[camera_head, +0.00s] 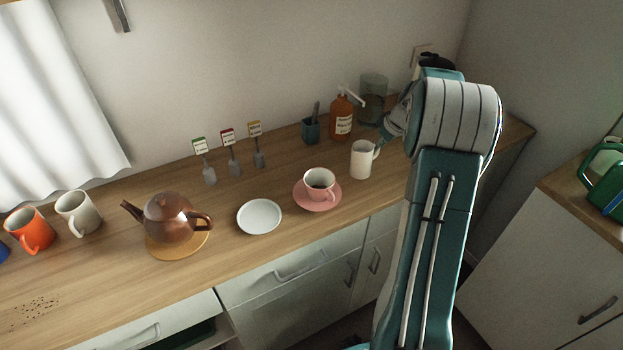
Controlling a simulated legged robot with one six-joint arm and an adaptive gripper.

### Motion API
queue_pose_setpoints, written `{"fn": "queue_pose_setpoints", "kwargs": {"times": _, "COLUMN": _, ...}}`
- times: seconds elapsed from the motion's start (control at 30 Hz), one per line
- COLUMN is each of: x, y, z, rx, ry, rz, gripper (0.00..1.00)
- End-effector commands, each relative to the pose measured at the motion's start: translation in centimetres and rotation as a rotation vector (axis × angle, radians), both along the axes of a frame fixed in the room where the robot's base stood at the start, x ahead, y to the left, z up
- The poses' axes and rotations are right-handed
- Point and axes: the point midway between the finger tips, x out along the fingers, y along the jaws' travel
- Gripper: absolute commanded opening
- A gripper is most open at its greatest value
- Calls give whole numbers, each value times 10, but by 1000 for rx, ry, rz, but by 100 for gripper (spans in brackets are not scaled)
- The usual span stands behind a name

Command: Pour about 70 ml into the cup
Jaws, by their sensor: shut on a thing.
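Dark contents show inside the cup. A white jug (361,160) is upright to the right of the cup, apart from it. My gripper (383,138) is at the jug's handle side and shut on it, partly hidden by my arm. I cannot tell whether the jug's base touches the counter. The jug's contents are not visible. A copper teapot (168,217) sits on a round tan mat (190,247) further left.
An empty white saucer (259,216) lies between teapot and cup. An orange pump bottle (341,118), a glass container (373,98) and a teal holder (310,130) stand behind. Small labelled markers (231,152) stand along the wall.

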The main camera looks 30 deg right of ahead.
Motion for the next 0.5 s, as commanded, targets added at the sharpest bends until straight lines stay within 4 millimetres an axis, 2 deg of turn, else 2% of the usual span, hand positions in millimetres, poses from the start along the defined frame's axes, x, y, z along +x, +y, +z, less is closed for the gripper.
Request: {"fn": "queue_pose_setpoints", "kwargs": {"times": 0.5, "x": -1, "y": 19, "z": 13, "rx": -133, "ry": -12, "rz": 0, "gripper": 0}}
